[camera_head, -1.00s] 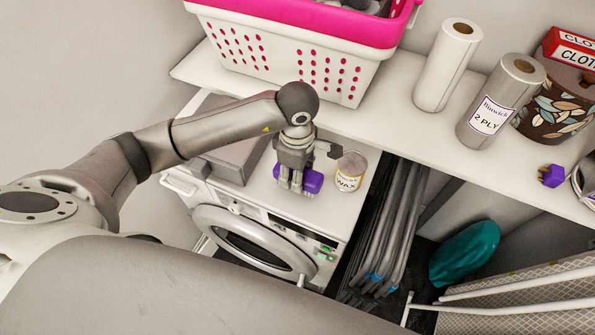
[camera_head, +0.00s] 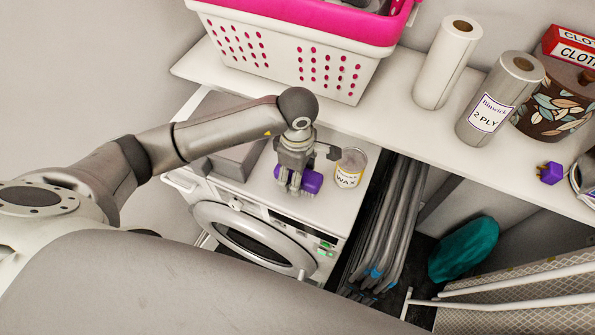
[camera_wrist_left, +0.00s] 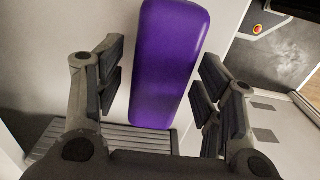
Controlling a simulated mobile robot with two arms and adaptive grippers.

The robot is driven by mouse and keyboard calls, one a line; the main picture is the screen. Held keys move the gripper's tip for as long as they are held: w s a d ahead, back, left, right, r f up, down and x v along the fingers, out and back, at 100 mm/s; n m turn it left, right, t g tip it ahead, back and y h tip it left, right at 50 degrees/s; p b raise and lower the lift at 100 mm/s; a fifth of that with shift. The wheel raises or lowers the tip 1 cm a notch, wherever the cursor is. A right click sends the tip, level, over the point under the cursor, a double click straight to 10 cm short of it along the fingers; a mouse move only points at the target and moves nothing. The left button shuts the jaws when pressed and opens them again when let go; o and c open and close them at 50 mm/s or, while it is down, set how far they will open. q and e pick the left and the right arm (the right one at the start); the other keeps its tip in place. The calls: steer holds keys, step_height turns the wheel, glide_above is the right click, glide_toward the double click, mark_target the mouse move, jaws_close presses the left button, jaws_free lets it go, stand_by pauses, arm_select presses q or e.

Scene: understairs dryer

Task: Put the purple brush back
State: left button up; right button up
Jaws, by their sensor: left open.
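The purple brush (camera_head: 312,182) lies on the white top of the dryer. My left gripper (camera_head: 291,187) is directly over it, pointing down, with its fingers at the brush. In the left wrist view the brush (camera_wrist_left: 172,60) shows as a long purple block between the two open fingers (camera_wrist_left: 150,95), with a visible gap on each side. The gripper partly hides the brush in the head view. My right gripper is in neither view.
A wax tin (camera_head: 350,167) stands just right of the gripper. A grey box (camera_head: 238,158) is to its left. The shelf (camera_head: 400,125) behind carries a pink and white basket (camera_head: 290,55), paper rolls (camera_head: 447,62) and a small purple item (camera_head: 550,173). Folded grey racks (camera_head: 398,220) stand right of the dryer.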

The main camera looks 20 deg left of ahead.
arm_select(q)
steer(key=shift+r, duration=0.1)
steer(key=shift+w+r, duration=0.1)
steer(key=shift+r, duration=0.1)
step_height(320, 180, up, 12)
steer(key=b, duration=0.2)
steer(key=shift+f+b, duration=0.15)
steer(key=shift+b, duration=0.2)
steer(key=shift+f, duration=0.1)
